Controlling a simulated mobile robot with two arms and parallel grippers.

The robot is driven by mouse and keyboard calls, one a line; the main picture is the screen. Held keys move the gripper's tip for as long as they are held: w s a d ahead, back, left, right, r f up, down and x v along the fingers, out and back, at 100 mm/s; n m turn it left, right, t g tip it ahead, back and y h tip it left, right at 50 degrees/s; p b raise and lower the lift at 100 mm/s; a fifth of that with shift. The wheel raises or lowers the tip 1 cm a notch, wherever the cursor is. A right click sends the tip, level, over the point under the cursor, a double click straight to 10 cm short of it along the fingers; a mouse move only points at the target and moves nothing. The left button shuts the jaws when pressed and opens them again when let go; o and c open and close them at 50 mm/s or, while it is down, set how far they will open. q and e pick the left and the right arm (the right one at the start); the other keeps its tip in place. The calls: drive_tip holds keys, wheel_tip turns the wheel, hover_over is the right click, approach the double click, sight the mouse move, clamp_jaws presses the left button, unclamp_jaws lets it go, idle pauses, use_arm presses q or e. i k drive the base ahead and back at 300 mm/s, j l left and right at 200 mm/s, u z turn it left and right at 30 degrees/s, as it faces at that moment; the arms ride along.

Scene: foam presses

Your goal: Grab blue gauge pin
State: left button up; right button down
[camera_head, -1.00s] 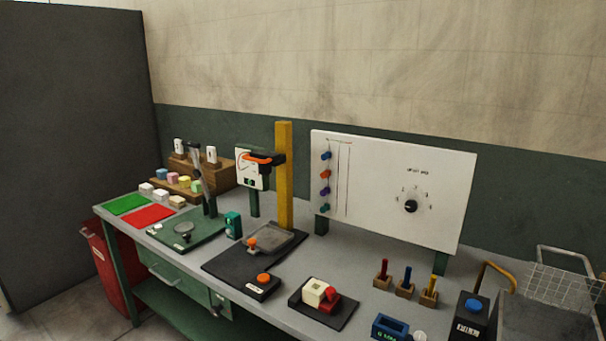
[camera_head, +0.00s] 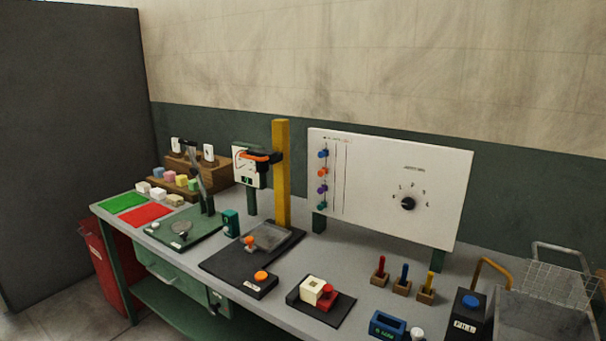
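The blue gauge pin (camera_head: 404,272) stands upright in a small wooden block (camera_head: 402,288) on the right part of the bench. A red pin (camera_head: 381,265) in its own block stands just left of it.
A white panel with a dial (camera_head: 390,185) stands behind the pins. A blue device (camera_head: 387,325) and a black box with a blue button (camera_head: 467,312) are in front and right. A dark plate with a cream and red block (camera_head: 320,300) lies left. A wire basket (camera_head: 560,285) is far right.

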sight(405, 266)
drive_tip(key=i+l+z, duration=0.15)
drive_tip(key=z, duration=0.15)
drive_tip(key=i+l+z, duration=0.1)
drive_tip(key=i+z, duration=0.2)
drive_tip(key=i+j+z, duration=0.15)
drive_tip(key=j, duration=0.15)
drive_tip(key=i+j+z, duration=0.2)
drive_tip(key=j+z, duration=0.15)
drive_tip(key=j, duration=0.25)
